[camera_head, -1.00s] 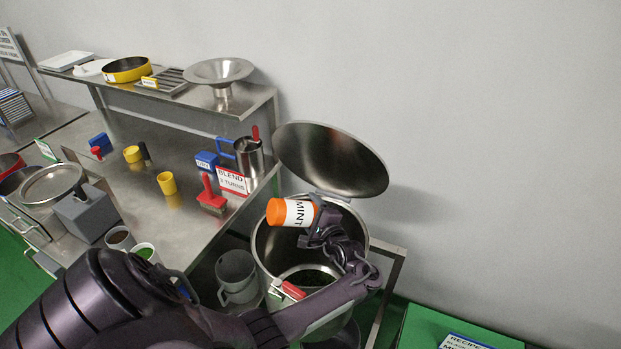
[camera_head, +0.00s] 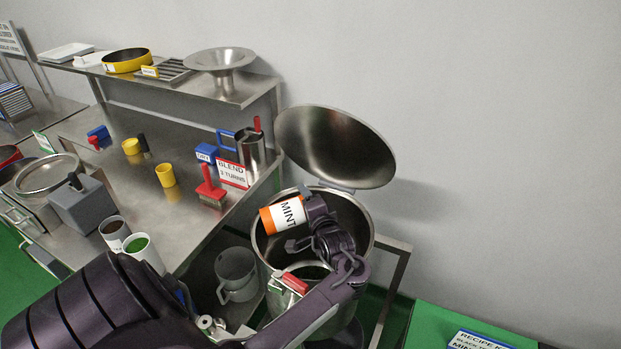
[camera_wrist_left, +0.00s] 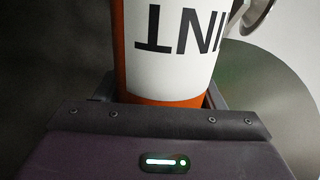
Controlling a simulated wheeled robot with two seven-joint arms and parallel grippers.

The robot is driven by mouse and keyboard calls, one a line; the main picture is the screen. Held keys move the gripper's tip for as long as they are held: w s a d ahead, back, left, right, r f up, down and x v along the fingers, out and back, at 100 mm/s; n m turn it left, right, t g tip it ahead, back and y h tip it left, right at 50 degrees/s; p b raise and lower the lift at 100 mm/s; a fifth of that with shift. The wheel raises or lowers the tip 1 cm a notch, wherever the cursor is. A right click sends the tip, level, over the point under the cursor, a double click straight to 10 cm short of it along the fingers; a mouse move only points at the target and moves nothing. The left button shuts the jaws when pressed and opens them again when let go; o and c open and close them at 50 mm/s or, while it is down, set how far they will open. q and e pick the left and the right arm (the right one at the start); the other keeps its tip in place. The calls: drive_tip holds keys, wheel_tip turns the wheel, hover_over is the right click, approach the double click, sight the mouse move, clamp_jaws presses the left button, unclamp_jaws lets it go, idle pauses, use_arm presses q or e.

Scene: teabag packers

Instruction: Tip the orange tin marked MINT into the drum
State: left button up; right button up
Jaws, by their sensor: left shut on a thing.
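The orange tin (camera_head: 266,221) with a white label reading MINT is held by my left gripper (camera_head: 303,206). The tin lies on its side over the mouth of the steel drum (camera_head: 262,257), its orange end to the left. The left wrist view shows the tin (camera_wrist_left: 118,45) close up between the fingers, its label upside down. The drum's round lid (camera_head: 335,148) stands open behind it. Part of the drum's inside is hidden by my left arm. I cannot see anything coming out of the tin. My right gripper is not in view.
A grey jug (camera_head: 237,272) is beside the drum. Two cups (camera_head: 139,245) stand near my arm.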

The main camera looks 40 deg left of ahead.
sight(300, 197)
use_arm(q)
drive_tip(key=n+b, duration=0.1)
drive_tip(key=b, duration=0.1)
drive_tip(key=f+n+b, duration=0.1)
drive_tip(key=b, duration=0.1)
drive_tip(key=shift+s+a+t, duration=0.1)
drive_tip(key=shift+s+t, duration=0.15)
drive_tip(key=shift+t, duration=0.05)
drive_tip(key=shift+s+a+r+n+t, duration=0.15)
drive_tip(key=shift+r+n+t, duration=0.2)
drive_tip(key=shift+n, duration=0.25)
drive_tip(key=shift+s+n, duration=0.15)
drive_tip(key=shift+n, duration=0.55)
drive_tip(key=n+b, duration=0.1)
drive_tip(key=n, duration=0.1)
drive_tip(key=r+n+t+b, duration=0.1)
drive_tip(key=r+n+b, duration=0.1)
drive_tip(key=n+b, duration=0.1)
drive_tip(key=shift+s+a+n+t+h, duration=0.2)
drive_tip(key=shift+s+n+t+h, duration=0.1)
drive_tip(key=shift+s+t, duration=0.05)
drive_tip(key=shift+r+n+b, duration=0.4)
drive_tip(key=shift+r+n, duration=0.05)
drive_tip(key=shift+n, duration=0.35)
drive_tip(key=shift+r+t, duration=0.25)
drive_tip(key=shift+t, duration=0.05)
drive_tip(key=shift+r, duration=0.1)
